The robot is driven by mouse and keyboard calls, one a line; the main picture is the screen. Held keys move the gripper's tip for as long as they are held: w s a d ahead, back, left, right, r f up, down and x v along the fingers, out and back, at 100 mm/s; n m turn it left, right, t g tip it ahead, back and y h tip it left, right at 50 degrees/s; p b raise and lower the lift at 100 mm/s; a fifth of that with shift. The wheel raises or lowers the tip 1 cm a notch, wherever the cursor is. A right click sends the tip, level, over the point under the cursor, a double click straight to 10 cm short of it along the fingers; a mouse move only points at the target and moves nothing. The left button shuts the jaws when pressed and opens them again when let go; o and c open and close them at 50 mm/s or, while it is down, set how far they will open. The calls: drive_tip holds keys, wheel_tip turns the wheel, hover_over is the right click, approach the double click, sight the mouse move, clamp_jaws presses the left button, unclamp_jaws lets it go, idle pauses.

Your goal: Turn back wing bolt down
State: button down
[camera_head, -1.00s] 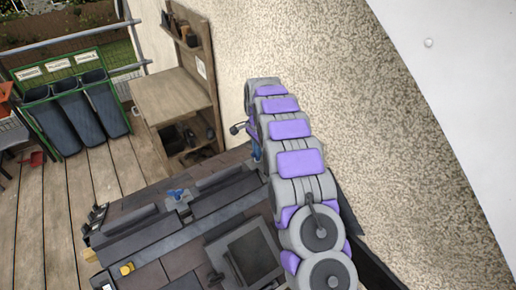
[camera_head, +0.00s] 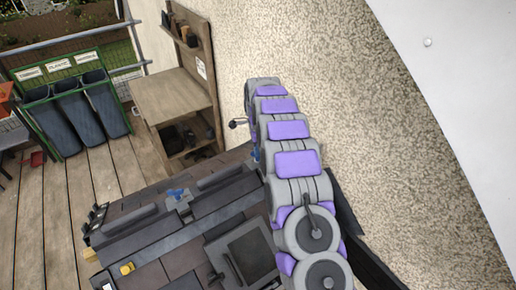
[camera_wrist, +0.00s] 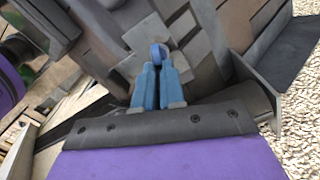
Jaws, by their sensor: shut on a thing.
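In the wrist view, my gripper (camera_wrist: 159,68) has two light-blue fingers close together. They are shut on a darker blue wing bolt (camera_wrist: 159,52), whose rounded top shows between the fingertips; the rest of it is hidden. In the head view, my grey and purple arm reaches over the right side of the tiled roof section and hides most of the gripper.
The roof section (camera_head: 150,245) has dark tiles and rails, a roof window (camera_head: 250,257) and a small yellow piece (camera_head: 127,268). A rough plaster wall (camera_head: 340,120) stands close to the right of the arm. A wooden workbench (camera_head: 172,100) and bins (camera_head: 75,112) stand behind on the deck.

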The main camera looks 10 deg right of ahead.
drive_tip(key=shift+w+r, duration=0.15)
drive_tip(key=shift+r, duration=0.1)
drive_tip(key=c, duration=1.6)
unclamp_jaws()
drive_tip(key=o, duration=0.4)
drive_tip(key=shift+a+f, duration=0.15)
drive_tip(key=shift+f, duration=0.05)
drive_tip(key=shift+r, duration=0.15)
drive_tip(key=shift+a+r+p, duration=0.1)
drive_tip(key=shift+r+p, duration=0.7)
drive_tip(key=shift+r, duration=7.7)
